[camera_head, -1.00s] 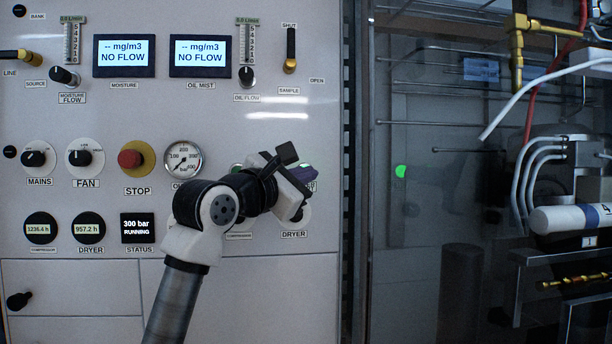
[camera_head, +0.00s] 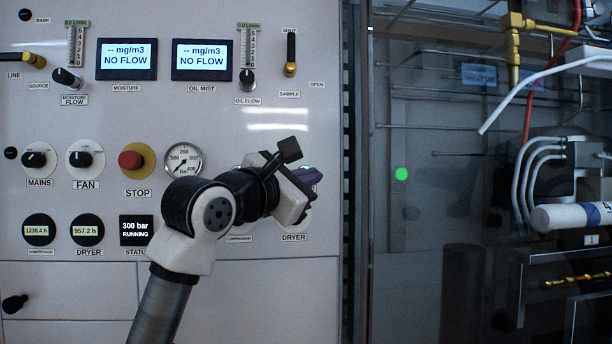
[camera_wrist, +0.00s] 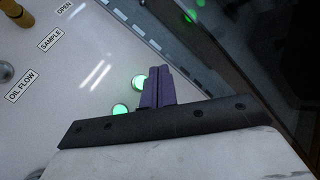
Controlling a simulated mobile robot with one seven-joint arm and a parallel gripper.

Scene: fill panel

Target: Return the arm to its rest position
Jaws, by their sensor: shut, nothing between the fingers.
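My arm reaches up from the bottom of the head view, in front of the lower right of the white panel (camera_head: 285,280). My gripper (camera_head: 309,174) is near the panel's right edge, above the DRYER label. In the wrist view, my gripper's purple fingers (camera_wrist: 157,86) are closed together with nothing between them. Two lit green buttons show beside the fingers, one at the upper left (camera_wrist: 139,82) and one lower (camera_wrist: 120,109). My wrist hides part of that button area in the head view. I cannot tell the exact gap between fingertips and panel.
The panel carries a red STOP button (camera_head: 131,160), a round gauge (camera_head: 184,161), and an OIL FLOW knob (camera_head: 247,79). To the right is a dark glassy bay with pipes, a white cylinder (camera_head: 570,217) and a green spot (camera_head: 402,174).

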